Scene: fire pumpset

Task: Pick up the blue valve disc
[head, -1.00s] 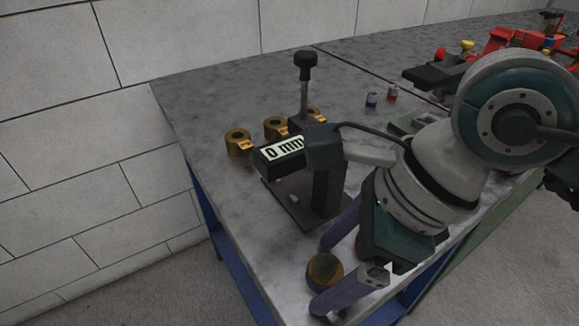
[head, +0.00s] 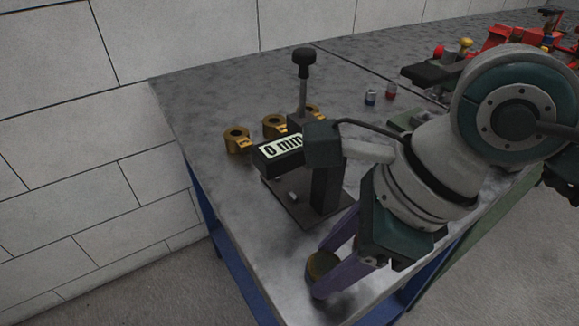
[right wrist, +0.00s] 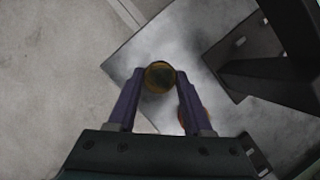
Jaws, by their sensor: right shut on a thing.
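My right gripper (head: 326,268) is shut on a round brass-coloured piece with a dark top (head: 321,264), at the bench's front left corner. In the right wrist view the same round piece (right wrist: 159,76) sits between the purple fingertips. No blue shows clearly on it. My left gripper is not in view.
A dark gauge stand with a "0 mm" display (head: 283,149) stands just behind the gripper. Several brass rings (head: 237,141) lie behind it. A red device (head: 500,45) is at the back right. The bench top (head: 205,95) is clear at the back left.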

